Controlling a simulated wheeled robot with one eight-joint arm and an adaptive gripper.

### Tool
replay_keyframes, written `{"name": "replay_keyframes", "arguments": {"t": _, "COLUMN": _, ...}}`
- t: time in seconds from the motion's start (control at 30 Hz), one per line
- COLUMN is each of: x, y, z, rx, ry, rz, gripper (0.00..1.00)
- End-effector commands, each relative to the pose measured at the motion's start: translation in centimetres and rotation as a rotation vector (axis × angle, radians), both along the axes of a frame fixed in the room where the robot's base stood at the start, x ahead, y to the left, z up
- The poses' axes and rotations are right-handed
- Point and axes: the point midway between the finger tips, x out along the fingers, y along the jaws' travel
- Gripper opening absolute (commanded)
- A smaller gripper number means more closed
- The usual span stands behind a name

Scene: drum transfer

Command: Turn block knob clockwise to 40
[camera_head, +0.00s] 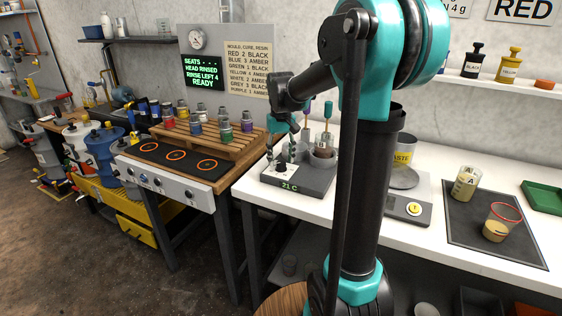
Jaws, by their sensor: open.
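The block (312,181) is a dark grey unit on the white bench, with a green display (290,186) reading 21 C on its front face. A pale plate (272,168) lies on the left part of its top. My gripper (281,163) points down over this left part, its dark fingers apart with nothing seen between them. The block knob cannot be made out; it may be hidden by my fingers. I cannot tell whether the fingers touch anything. A round grey holder (322,158) with upright tools stands on the block's right part.
My own arm column covers the bench right of the block. Beyond it are a scale (409,205), a dark mat (495,228) with two cups, and a green tray (543,196). To the left, a wooden rack (215,145) holds several small bottles beside a hotplate (172,156) with orange rings.

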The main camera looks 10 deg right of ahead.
Motion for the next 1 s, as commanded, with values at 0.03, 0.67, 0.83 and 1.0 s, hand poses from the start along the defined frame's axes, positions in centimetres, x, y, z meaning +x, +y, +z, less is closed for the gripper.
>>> {"name": "replay_keyframes", "arguments": {"t": 0.03, "x": 0.0, "y": 0.0, "z": -0.5, "rx": 0.0, "ry": 0.0, "rz": 0.0, "gripper": 0.5}}
{"name": "replay_keyframes", "arguments": {"t": 0.67, "x": 0.0, "y": 0.0, "z": -1.6, "rx": 0.0, "ry": 0.0, "rz": 0.0, "gripper": 0.28}}
{"name": "replay_keyframes", "arguments": {"t": 0.83, "x": 0.0, "y": 0.0, "z": -1.6, "rx": 0.0, "ry": 0.0, "rz": 0.0, "gripper": 0.07}}
{"name": "replay_keyframes", "arguments": {"t": 1.0, "x": 0.0, "y": 0.0, "z": -1.6, "rx": 0.0, "ry": 0.0, "rz": -0.003, "gripper": 0.01}}
